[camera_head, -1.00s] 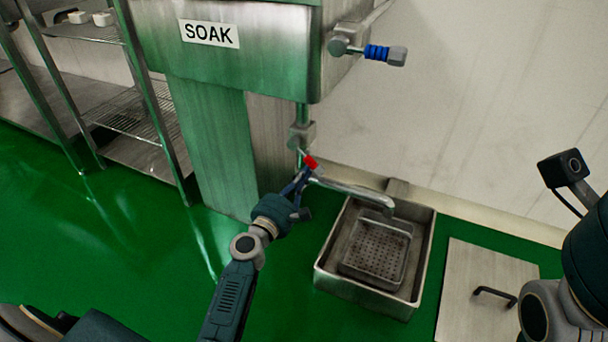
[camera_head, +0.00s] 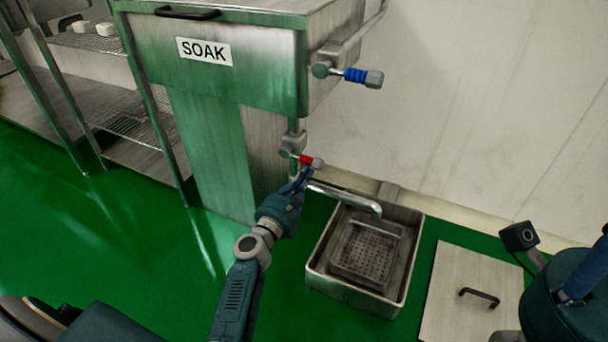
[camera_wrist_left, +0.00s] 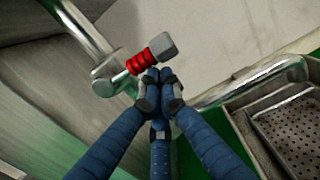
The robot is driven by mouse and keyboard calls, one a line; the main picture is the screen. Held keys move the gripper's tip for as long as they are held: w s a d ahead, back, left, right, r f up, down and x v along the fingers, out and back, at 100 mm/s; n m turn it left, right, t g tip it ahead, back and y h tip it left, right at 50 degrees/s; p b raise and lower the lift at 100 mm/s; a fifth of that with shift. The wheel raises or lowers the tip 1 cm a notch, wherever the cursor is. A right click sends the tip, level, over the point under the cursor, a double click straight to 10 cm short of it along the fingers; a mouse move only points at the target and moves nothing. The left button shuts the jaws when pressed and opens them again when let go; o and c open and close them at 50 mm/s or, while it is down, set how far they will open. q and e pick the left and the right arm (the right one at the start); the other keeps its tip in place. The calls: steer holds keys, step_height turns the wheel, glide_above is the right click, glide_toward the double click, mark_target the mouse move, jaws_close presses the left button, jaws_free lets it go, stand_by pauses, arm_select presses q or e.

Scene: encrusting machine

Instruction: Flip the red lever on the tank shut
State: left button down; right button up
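The red lever (camera_head: 306,159) is on the drain pipe under the steel tank (camera_head: 215,75) labelled SOAK. It sticks out to the right, roughly level, with a grey end. In the left wrist view the red lever (camera_wrist_left: 141,62) runs from its valve up to a grey tip. My left gripper (camera_head: 303,176) is just below the lever. In the left wrist view its blue fingers (camera_wrist_left: 158,84) are drawn together, tips right under the lever's outer part, with nothing visible between them. Whether they touch it I cannot tell. My right gripper shows only partly at the right edge.
A blue lever (camera_head: 355,76) sits higher on the tank's side. A spout (camera_head: 345,197) reaches over a floor basin (camera_head: 413,262) holding a perforated tray (camera_head: 350,275). A panel with a black handle (camera_head: 455,325) lies at right. A wire shelf (camera_head: 125,120) stands left.

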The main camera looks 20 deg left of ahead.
arm_select(q)
steer(key=shift+r, duration=0.1)
stand_by(0.4)
steer(key=s, duration=0.7)
steer(key=shift+s+f, duration=0.25)
steer(key=shift+a, duration=0.1)
